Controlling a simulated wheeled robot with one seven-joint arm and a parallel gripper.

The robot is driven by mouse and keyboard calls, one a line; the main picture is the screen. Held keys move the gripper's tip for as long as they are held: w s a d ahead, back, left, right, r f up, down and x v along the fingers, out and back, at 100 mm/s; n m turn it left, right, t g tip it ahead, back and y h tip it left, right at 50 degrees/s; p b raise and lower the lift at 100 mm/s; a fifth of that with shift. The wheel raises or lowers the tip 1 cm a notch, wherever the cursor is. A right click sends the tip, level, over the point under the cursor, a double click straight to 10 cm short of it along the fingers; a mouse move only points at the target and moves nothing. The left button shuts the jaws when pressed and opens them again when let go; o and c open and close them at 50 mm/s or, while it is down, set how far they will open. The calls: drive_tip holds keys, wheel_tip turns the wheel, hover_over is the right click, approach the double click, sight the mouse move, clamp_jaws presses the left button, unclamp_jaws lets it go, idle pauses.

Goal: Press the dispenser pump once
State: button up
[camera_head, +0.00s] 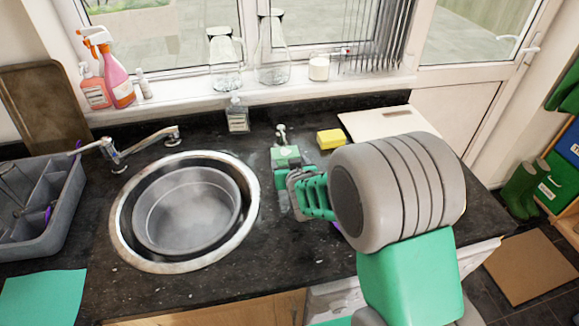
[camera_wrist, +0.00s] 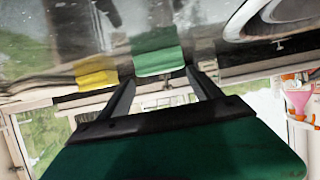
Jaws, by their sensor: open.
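A green dispenser (camera_head: 286,156) with a pale pump head (camera_head: 281,133) stands on the dark counter, right of the sink. My gripper (camera_head: 293,180) is low over the counter at its near side and hides its lower part. In the wrist view, which looks upside down, the green dispenser (camera_wrist: 158,50) appears just beyond the fingertips, roughly between them. My gripper (camera_wrist: 160,74) is open and shows nothing between its fingers. I cannot tell whether a finger touches the dispenser. The pump head is not clear in the wrist view.
A yellow sponge (camera_head: 330,139) lies right of the dispenser, near a pale board (camera_head: 384,122). A small clear bottle (camera_head: 237,118) stands behind left. The round sink (camera_head: 122,222) is left, with a grey rack (camera_head: 50,235) beyond. Glassware (camera_head: 272,60) lines the windowsill.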

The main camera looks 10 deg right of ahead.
sight(286, 156)
drive_tip(key=o, duration=0.5)
drive_tip(key=shift+w+f, duration=0.1)
drive_tip(key=p+x, duration=0.1)
drive_tip(key=x, duration=0.6)
drive_tip(key=shift+w+f, duration=0.1)
drive_tip(key=shift+w, duration=0.3)
